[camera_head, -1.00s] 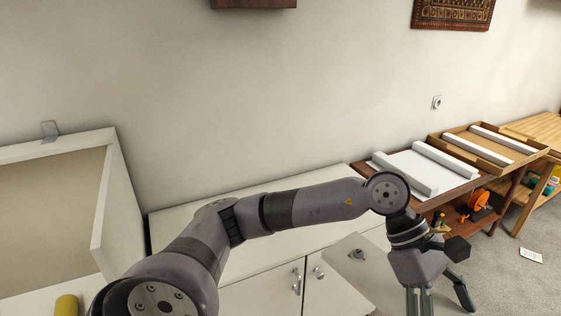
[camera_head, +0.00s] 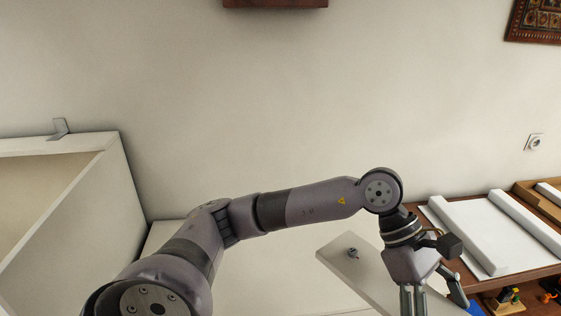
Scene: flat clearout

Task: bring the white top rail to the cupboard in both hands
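A pale white board with a round metal fitting, which looks like the white top rail (camera_head: 337,250), slants down right under my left gripper (camera_head: 435,300). The gripper's fingers point down on the rail, spread about its width. It keeps its place against the gripper while the room shifts, so it appears held. The fingertips and the rail's near end are cut off by the bottom edge. A white open-fronted cupboard (camera_head: 115,185) with a metal bracket (camera_head: 60,128) on top stands at the left. My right gripper is out of view.
A low white cabinet top (camera_head: 255,262) runs along the wall behind my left arm. A brown table (camera_head: 460,208) at the right bears a white board and two long white bars (camera_head: 470,238). A wooden tray (camera_head: 540,203) is at the right edge.

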